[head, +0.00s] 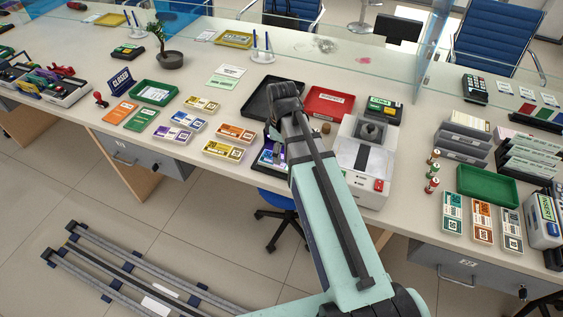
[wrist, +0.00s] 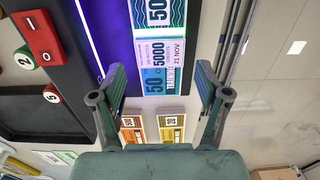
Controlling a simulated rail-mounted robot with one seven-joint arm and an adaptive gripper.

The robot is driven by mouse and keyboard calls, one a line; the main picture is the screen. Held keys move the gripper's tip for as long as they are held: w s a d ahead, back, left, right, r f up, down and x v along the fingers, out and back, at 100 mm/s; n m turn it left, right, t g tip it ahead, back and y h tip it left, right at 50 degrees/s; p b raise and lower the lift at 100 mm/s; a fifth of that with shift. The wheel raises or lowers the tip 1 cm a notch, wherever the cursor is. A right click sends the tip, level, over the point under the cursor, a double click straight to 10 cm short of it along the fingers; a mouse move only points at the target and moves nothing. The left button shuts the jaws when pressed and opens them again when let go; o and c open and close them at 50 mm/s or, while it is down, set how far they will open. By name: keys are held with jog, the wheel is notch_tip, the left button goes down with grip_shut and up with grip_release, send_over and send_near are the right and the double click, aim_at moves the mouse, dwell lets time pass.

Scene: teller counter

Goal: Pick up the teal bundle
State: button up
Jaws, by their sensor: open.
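In the wrist view, a teal bundle (wrist: 155,60) with a pale band marked 50 and 5000 lies beside a glowing purple strip. It runs from the top edge to between the fingers of my gripper (wrist: 160,78). The fingers are open, one on each side, with visible gaps; I cannot tell how far above it they are. Another teal-marked bundle (head: 453,213) lies at the right of the counter.
An orange bundle (wrist: 131,130) and a yellow bundle (wrist: 171,128) lie just below in the wrist view. A black tray (head: 256,112), a red tray (head: 330,104) and a white machine (head: 362,165) stand close around my arm. A glass screen (head: 433,45) stands behind.

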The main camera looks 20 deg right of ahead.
jog(key=shift+f+p, duration=0.5)
jog(key=shift+f, duration=1.75)
jog(key=c, duration=1)
